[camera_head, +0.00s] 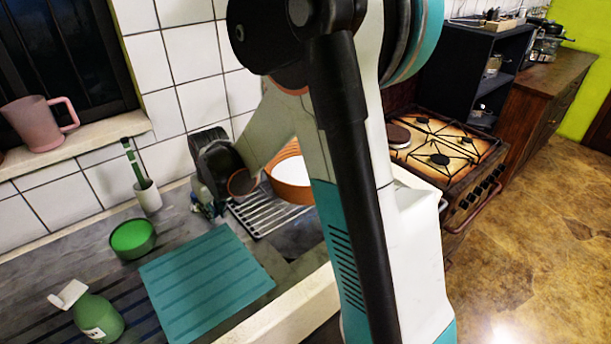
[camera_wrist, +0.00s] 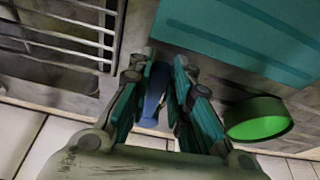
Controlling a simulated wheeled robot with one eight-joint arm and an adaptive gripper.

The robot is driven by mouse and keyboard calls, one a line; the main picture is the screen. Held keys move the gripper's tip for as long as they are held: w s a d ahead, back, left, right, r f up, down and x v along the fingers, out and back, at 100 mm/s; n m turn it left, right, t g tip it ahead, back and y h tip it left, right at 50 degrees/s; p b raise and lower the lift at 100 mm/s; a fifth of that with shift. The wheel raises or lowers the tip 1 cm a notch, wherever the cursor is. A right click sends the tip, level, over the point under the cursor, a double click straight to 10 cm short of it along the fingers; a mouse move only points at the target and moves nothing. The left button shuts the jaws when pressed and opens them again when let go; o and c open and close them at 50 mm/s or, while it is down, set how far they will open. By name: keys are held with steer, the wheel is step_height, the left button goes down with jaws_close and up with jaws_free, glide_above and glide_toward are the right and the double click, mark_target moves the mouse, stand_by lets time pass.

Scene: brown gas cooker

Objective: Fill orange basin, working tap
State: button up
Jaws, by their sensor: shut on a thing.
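The orange basin (camera_head: 290,188) sits at the back of the sink area, beside the metal rack, partly hidden behind my arm in the head view. Its inside looks pale; I cannot tell whether it holds water. My gripper (camera_wrist: 158,65) points down over the back of the counter, its teal fingers shut on a slim blue piece (camera_wrist: 155,95), which looks like a tap handle. In the head view my gripper (camera_head: 206,208) is small and partly hidden near the wall. The tap's spout does not show clearly.
A metal rack (camera_head: 262,216) lies beside a teal mat (camera_head: 205,282). A green bowl (camera_head: 132,239), a green bottle (camera_head: 98,318) and a white cup with a brush (camera_head: 148,197) stand left. A pink mug (camera_head: 38,124) stands on the sill. A gas cooker (camera_head: 440,150) is right.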

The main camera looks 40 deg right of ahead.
steer(key=shift+a+m, duration=0.65)
steer(key=shift+m, duration=0.05)
steer(key=o, duration=0.6)
steer(key=shift+a, duration=0.1)
steer(key=shift+o, duration=0.2)
step_height(320, 180, up, 6)
steer(key=p, duration=0.4)
stand_by(0.5)
